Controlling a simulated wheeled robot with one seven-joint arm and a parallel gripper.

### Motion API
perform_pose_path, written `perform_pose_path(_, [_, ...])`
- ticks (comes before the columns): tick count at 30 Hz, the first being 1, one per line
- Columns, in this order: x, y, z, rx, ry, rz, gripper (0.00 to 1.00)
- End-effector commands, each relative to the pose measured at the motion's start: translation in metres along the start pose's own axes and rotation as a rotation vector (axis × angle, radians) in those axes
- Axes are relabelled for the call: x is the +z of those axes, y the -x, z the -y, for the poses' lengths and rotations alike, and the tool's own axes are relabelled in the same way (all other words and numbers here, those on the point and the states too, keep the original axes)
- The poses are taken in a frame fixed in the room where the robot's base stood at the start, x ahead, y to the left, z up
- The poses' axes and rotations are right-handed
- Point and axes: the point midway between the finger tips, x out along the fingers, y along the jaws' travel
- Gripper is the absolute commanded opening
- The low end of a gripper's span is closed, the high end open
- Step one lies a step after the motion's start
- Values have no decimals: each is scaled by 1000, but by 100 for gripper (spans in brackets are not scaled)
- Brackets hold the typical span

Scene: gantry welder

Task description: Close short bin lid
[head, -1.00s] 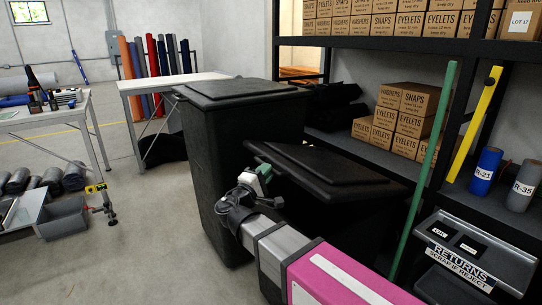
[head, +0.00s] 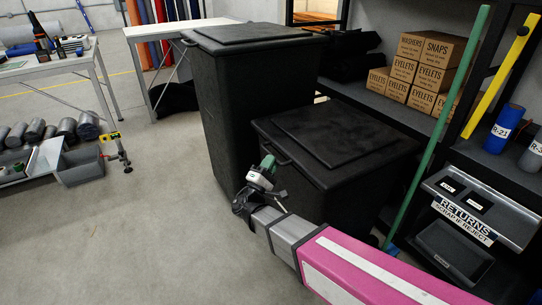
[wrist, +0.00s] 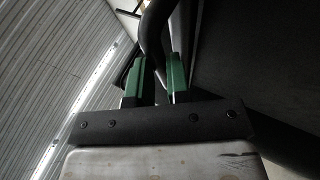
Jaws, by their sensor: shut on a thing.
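The short bin (head: 345,195) is black and stands in front of a taller black bin. Its lid (head: 335,133) lies level over the top, and I see no clear gap under its front edge. My gripper (head: 268,163), with green fingers, is at the lid's front left edge, by the dark handle (head: 283,159). In the wrist view, a dark curved bar, the handle (wrist: 153,35), runs between the green fingers (wrist: 160,75). The gripper is shut on it. The dark bin side fills the right of that view.
The tall bin (head: 255,100) has its lid down. A green pole (head: 440,125) leans right of the short bin, beside a returns box (head: 480,210). Shelves with cartons (head: 430,70) stand behind. Floor at the left front is clear, before a grey tray (head: 85,167).

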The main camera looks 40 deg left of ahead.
Motion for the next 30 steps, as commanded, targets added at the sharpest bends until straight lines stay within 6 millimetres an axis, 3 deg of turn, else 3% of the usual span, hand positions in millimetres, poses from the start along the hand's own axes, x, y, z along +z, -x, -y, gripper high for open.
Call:
perform_pose_path(19, [-4, 6, 13, 9, 8, -6, 0])
perform_pose_path(20, [-4, 6, 14, 8, 8, -6, 27])
perform_pose_path(21, [-4, 6, 13, 8, 8, -6, 40])
perform_pose_path(30, [-3, 6, 10, 14, 8, -2, 42])
